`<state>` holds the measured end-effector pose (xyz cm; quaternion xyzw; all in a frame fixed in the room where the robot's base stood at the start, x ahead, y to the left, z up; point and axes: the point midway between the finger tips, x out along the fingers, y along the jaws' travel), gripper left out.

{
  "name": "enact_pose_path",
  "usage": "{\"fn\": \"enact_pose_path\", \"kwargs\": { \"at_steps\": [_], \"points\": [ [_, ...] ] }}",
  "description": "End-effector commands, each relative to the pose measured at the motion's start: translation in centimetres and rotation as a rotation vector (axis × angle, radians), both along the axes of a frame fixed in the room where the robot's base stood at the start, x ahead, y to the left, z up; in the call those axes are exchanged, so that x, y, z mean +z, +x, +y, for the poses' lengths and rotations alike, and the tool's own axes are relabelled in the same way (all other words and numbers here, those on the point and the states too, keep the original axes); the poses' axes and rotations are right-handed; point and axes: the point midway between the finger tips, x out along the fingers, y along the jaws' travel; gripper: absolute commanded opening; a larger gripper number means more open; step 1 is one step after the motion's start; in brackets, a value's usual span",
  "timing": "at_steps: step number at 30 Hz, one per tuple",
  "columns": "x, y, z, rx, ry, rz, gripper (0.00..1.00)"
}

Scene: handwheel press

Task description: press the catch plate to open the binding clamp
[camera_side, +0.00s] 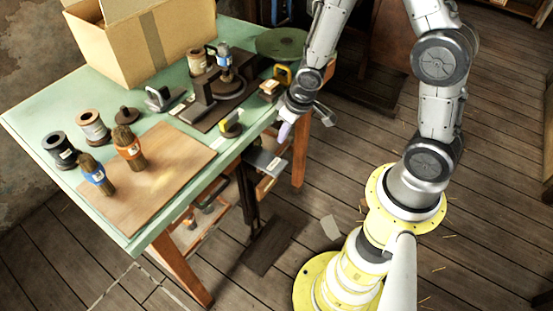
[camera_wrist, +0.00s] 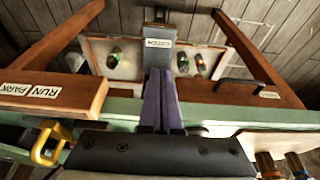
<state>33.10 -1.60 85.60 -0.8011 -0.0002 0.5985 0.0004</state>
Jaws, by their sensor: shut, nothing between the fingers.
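My gripper (camera_side: 284,131) is shut and empty, its purple fingers pointing down just off the table's front edge. In the wrist view the shut fingers (camera_wrist: 160,100) point at a grey plate (camera_wrist: 159,18) with a white label too small to read surely. This is probably the plate below the table edge in the side view (camera_side: 262,160); I cannot tell if it is the catch plate. The side view shows a small gap between fingertips and plate. The dark press (camera_side: 213,101) with its wheel stands on the table. I cannot pick out the binding clamp surely.
Yellow-and-black pieces (camera_side: 232,124) sit near the table edge; one shows in the wrist view (camera_wrist: 47,145). A wooden block labelled RUN and PARK (camera_wrist: 50,92) is at left there. Spools, brushes (camera_side: 130,148) and a cardboard box (camera_side: 145,40) crowd the green table (camera_side: 30,110).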

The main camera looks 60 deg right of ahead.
Motion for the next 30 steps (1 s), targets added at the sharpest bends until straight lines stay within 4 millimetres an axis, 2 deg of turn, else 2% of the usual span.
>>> {"fn": "enact_pose_path", "kwargs": {
  "at_steps": [6, 14, 24, 30],
  "points": [
    [-1.0, 0.1, 0.0, 0.000, -0.001, 0.000, 0.00],
    [-3.6, 0.8, 0.0, 0.000, -0.001, 0.002, 0.00],
    [-9.8, 2.2, 0.0, 0.001, -0.001, 0.005, 0.00],
    [-11.7, 2.2, 0.0, 0.001, -0.001, 0.002, 0.00]
  ]
}}
